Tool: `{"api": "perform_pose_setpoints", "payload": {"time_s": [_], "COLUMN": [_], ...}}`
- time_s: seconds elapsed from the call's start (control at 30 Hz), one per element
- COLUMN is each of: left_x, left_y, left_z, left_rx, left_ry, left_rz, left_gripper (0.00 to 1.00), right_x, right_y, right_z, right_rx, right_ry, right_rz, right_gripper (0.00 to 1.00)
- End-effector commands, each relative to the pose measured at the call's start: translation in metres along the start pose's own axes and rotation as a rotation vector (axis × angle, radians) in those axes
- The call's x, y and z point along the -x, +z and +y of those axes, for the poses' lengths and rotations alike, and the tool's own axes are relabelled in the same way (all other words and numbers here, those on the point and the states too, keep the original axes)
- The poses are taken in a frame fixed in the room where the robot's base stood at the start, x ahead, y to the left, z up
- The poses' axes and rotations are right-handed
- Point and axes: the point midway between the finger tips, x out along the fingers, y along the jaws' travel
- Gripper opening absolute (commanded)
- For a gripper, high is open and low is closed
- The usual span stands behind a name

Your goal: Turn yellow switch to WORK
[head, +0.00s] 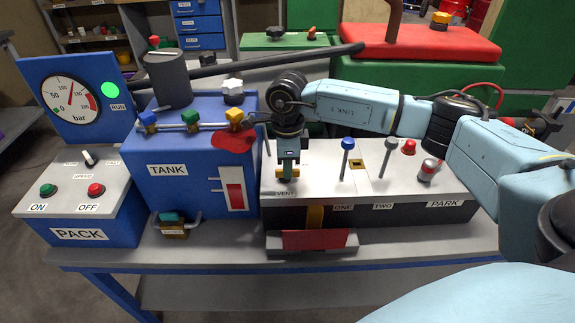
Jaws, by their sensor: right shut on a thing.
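My right arm reaches in from the right, and its gripper (288,171) points down at the left end of the grey control box (320,180). It is shut on a small yellow switch (296,173), whose ends show on both sides of the fingers. The fingers hide the middle of the switch, so its exact setting is hard to tell. A VENT label (285,193) is just in front of it. A PARK label (445,203) is at the box's right end; I cannot read a WORK label. My left gripper is not in view.
The blue TANK box (190,185) with a yellow valve knob (235,117) is close on the left. The PACK box (75,210) stands farther left.

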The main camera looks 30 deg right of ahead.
Motion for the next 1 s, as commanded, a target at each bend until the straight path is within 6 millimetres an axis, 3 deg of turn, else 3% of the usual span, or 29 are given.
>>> {"api": "perform_pose_setpoints", "payload": {"time_s": [0.1,0.13,0.3,0.67,0.77,1.0], "left_x": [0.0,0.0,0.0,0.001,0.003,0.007], "left_y": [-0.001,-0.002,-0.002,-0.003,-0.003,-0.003], "left_z": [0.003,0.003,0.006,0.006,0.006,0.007], "left_rx": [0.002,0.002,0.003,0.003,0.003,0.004], "left_ry": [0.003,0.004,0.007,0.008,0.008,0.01], "left_rz": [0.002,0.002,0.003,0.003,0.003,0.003], "left_gripper": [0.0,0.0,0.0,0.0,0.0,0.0], "right_x": [0.001,0.001,0.001,0.007,0.022,0.077], "right_y": [0.0,0.0,0.0,0.0,0.001,0.001], "right_z": [-0.001,-0.001,-0.001,-0.001,-0.001,-0.001], "right_rx": [0.002,0.002,0.001,0.0,0.0,0.0], "right_ry": [-0.003,-0.003,-0.002,-0.002,-0.003,-0.005], "right_rz": [-0.001,-0.001,-0.001,-0.002,-0.003,-0.004], "right_gripper": [0.0,0.13,0.33,0.33,0.33,0.33]}}
